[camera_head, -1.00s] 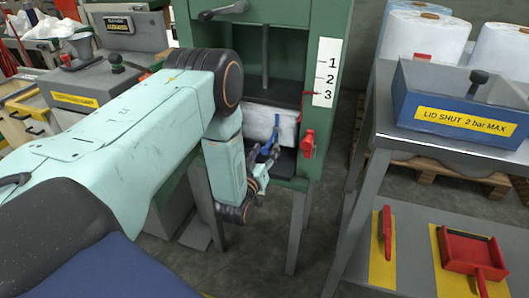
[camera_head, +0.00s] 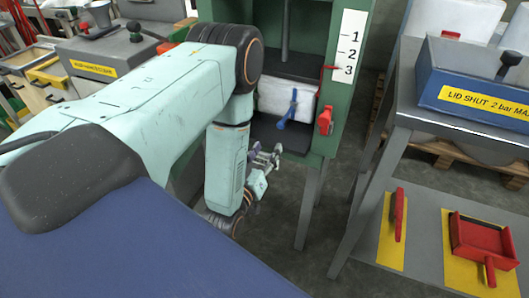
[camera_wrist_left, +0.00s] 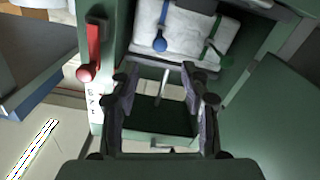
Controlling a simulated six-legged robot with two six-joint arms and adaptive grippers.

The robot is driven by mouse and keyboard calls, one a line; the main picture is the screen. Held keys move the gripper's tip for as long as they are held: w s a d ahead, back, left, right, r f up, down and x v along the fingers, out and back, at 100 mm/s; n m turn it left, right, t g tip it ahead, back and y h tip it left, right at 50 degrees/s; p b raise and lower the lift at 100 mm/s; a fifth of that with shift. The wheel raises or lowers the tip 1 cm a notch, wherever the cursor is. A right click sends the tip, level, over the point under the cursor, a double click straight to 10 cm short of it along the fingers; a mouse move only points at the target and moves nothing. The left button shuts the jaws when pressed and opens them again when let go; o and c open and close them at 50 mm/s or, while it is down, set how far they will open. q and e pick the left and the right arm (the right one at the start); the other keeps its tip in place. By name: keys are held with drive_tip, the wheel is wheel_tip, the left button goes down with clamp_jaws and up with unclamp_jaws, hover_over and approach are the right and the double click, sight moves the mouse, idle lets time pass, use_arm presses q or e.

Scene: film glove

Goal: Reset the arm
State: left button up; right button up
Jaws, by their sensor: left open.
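My left arm comes in from the left, and its gripper (camera_head: 264,160) is open and empty in front of the green press (camera_head: 345,20). The wrist view shows the two fingers (camera_wrist_left: 163,88) spread apart with nothing between them. A white wrapped bale (camera_head: 270,98) sits in the press opening under a dark plate. A blue strap or tool (camera_head: 288,112) hangs on its front, apart from the gripper. In the wrist view the bale (camera_wrist_left: 185,35) carries the blue piece (camera_wrist_left: 160,42) and a green one (camera_wrist_left: 212,50). My right gripper is not in view.
A red handle (camera_head: 325,120) is on the press's right post beside a 1-2-3 scale (camera_head: 349,50). At right, a grey bench (camera_head: 425,105) holds a blue lidded box (camera_head: 475,85). A lower shelf holds a red tool (camera_head: 398,215) and red dustpan (camera_head: 482,240). Machines stand at left.

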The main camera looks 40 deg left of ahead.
use_arm(q)
drive_tip(key=shift+s+d, duration=0.1)
drive_tip(key=shift+s, duration=0.1)
idle(0.5)
drive_tip(key=s+d+f+m+g+h, duration=0.1)
drive_tip(key=s+d+f+g, duration=0.1)
drive_tip(key=s+f+g, duration=0.35)
drive_tip(key=s+d+f+m+g+h, duration=0.1)
drive_tip(key=s+d+f+g+h, duration=0.15)
drive_tip(key=f, duration=0.55)
drive_tip(key=s+d+m+g, duration=0.1)
drive_tip(key=s+d+g, duration=0.2)
drive_tip(key=s, duration=0.7)
drive_tip(key=s+d+m+g, duration=0.2)
drive_tip(key=s+g, duration=0.4)
drive_tip(key=s, duration=0.5)
drive_tip(key=shift+d+f+h, duration=0.3)
drive_tip(key=shift+d+h, duration=0.15)
drive_tip(key=shift+d, duration=0.05)
